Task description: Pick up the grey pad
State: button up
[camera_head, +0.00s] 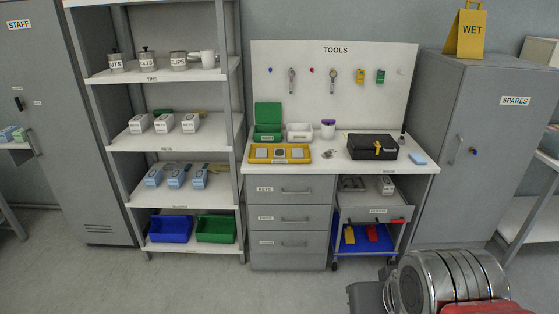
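A yellow tray (280,160) lies on the white worktop, left of its middle. It holds grey square pieces: one at the left (261,153), one at the right (298,152), and a darker one with a round pale centre (279,153) between them. They are too small to tell which of them is the grey pad, or whether any is. A flat light-blue piece (418,158) lies near the right end of the worktop. My gripper is not in this view.
Behind the yellow tray stand an open green box (268,132), a white bin (299,137) and a purple-lidded jar (328,130). A black case (372,153) with a yellow item on top lies at the right. Shelves stand at left, a cabinet at right.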

aim_at(278, 153)
jog(key=u, duration=0.4)
jog(key=i, duration=0.5)
jog(key=u, duration=0.9)
jog(key=i, duration=2.35)
jog(key=z, duration=0.95)
jog(key=i, duration=0.45)
jog(key=z, duration=0.4)
